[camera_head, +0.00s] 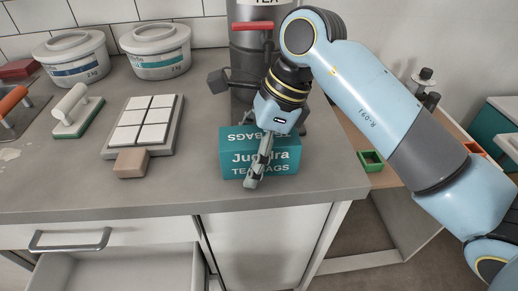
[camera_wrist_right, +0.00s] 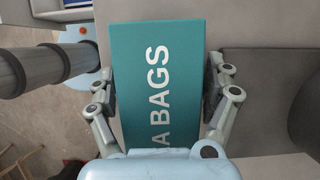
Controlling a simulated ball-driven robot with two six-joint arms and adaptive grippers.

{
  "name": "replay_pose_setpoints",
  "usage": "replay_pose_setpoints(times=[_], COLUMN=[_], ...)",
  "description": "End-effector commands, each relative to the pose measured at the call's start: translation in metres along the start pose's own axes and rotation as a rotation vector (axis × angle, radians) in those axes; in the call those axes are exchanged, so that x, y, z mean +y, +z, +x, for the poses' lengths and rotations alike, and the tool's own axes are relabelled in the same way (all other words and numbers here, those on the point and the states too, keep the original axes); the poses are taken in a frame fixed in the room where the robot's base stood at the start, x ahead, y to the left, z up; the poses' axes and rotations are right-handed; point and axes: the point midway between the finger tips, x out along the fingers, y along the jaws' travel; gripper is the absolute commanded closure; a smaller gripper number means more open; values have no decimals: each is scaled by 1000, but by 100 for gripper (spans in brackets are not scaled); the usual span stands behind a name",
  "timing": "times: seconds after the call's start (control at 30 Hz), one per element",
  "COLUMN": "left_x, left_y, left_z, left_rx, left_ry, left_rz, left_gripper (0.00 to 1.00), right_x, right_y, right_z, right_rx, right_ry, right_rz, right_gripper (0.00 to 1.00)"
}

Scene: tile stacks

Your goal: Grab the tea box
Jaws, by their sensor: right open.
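The tea box (camera_head: 232,158) is a teal carton with white "TEA BAGS" lettering. It stands on the grey counter near its front edge, in front of a dark canister. My right gripper (camera_head: 256,172) comes down over it from above and hides part of its front. In the right wrist view the box (camera_wrist_right: 160,60) lies between the two fingers of the open right gripper (camera_wrist_right: 160,90), one finger along each side. Whether the fingers touch it I cannot tell. My left gripper is not in view.
A tile board (camera_head: 170,140) with white tiles, a tan block (camera_head: 131,163), a grout float (camera_head: 75,112) and two white tubs (camera_head: 155,66) are to the left. A drawer (camera_head: 115,270) is open below.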

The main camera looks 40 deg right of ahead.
Motion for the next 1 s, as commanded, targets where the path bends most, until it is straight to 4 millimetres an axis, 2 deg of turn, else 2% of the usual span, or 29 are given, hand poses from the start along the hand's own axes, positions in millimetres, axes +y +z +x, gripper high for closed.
replay_pose_setpoints(times=[0.13,0.57,0.67,0.7,1.0], left_x=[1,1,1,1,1], left_y=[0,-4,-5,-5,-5], left_z=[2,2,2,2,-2], left_rx=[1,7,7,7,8], left_ry=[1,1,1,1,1], left_rz=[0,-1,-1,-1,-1], left_gripper=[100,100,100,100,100], right_x=[0,2,2,2,3], right_y=[-1,-2,-2,-2,-2], right_z=[2,3,3,3,0], right_rx=[0,2,2,3,5], right_ry=[0,7,8,8,10], right_rz=[0,3,3,3,5], right_gripper=[18,74,75,81,81])
